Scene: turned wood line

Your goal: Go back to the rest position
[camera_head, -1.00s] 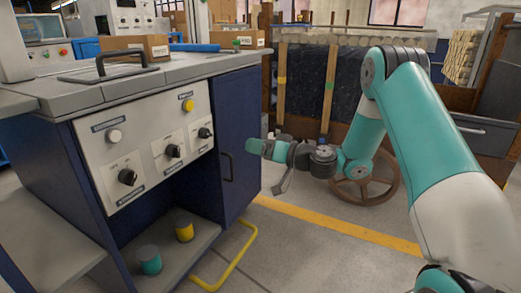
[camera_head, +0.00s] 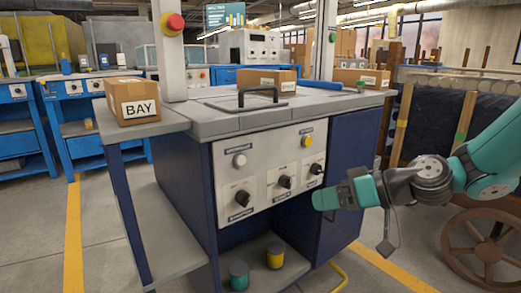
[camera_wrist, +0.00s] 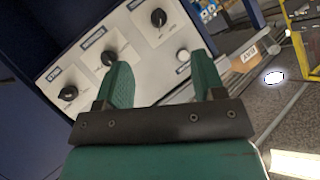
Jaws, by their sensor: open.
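My gripper (camera_head: 322,199) is at the right of the head view, in front of the blue cabinet side of the workstation. In the wrist view my gripper (camera_wrist: 162,80) shows two green fingers spread apart with nothing between them. Beyond the fingers is the workstation's pale control panel (camera_wrist: 140,52), with dark knobs and a white button. In the head view the same panel (camera_head: 262,190) faces me, left of the gripper. I cannot tell the exact gap between gripper and panel.
A cardboard box marked BAY (camera_head: 132,103) sits on the left side shelf. A teal pot (camera_head: 239,276) and a yellow pot (camera_head: 275,258) stand on the lower shelf. A spoked wheel (camera_head: 490,250) is at the right. Open floor (camera_head: 45,220) lies to the left.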

